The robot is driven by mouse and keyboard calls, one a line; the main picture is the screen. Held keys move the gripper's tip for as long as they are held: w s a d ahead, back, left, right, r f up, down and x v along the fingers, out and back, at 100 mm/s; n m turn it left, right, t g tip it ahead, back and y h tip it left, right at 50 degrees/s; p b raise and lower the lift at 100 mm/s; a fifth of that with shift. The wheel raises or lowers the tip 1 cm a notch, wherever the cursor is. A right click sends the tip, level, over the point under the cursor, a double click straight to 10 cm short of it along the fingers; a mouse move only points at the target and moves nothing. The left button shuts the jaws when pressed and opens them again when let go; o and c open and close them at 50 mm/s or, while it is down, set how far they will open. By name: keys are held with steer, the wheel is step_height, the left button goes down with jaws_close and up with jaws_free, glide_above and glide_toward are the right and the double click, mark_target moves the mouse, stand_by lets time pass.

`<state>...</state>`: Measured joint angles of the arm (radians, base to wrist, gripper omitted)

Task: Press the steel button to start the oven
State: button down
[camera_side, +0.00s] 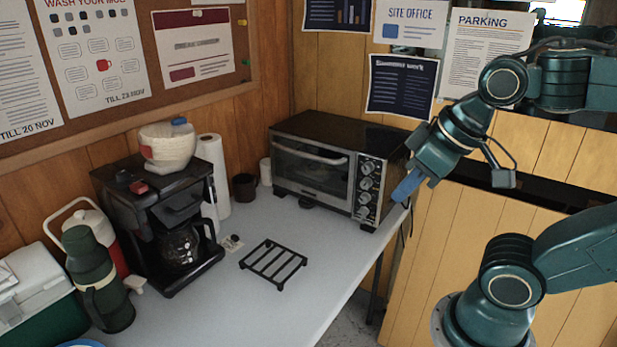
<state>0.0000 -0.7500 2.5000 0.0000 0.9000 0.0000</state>
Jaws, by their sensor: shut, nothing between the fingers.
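The toaster oven (312,160) is black and silver and stands at the back of the table, with its glass door shut. Its control panel (368,190) is on the right of its front and carries a column of round silver knobs. The lowest round silver piece (362,212) may be the steel button; it is too small to tell it from a knob. My gripper (402,191) has blue fingertips, shut and empty. In the picture it is just right of the control panel and points down and left. I cannot tell how far it is from the panel.
A black metal rack (273,264) lies on the white table (300,310) in front of the oven. A coffee maker (160,215), a paper towel roll (214,172), a dark mug (244,187) and a green flask (97,280) stand to the left. The front right tabletop is clear.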

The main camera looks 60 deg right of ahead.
steer(key=w+d+f+m+g+h, duration=0.25)
steer(key=w+d+f, duration=0.3)
steer(key=w, duration=0.35)
steer(key=w+d+f+m+g+h, duration=0.1)
steer(key=w+d+f+m+h, duration=0.1)
steer(key=w+d+f+m, duration=0.5)
steer(key=w+d+f+g+h, duration=0.1)
steer(key=d+f, duration=0.1)
steer(key=f, duration=0.5)
steer(key=w+d+f+n+g+h, duration=0.1)
steer(key=w+d+f+h, duration=0.1)
steer(key=f, duration=0.6)
steer(key=w+d+f+g+h, duration=0.1)
steer(key=d+f+g, duration=0.1)
steer(key=f, duration=0.6)
steer(key=shift+w+d+f+n, duration=0.1)
steer(key=shift+w+d+n, duration=0.2)
steer(key=shift+d, duration=0.4)
steer(key=shift+d, duration=0.1)
glide_toward(363, 229)
steer(key=shift+a+f+x, duration=0.1)
steer(key=shift+a+x, duration=0.05)
steer(key=shift+x, duration=0.85)
steer(key=shift+a+f+x, duration=0.1)
steer(key=shift+f+x, duration=0.05)
steer(key=shift+x, duration=0.85)
steer(key=shift+s+d, duration=0.1)
steer(key=shift+d, duration=0.25)
stand_by(0.6)
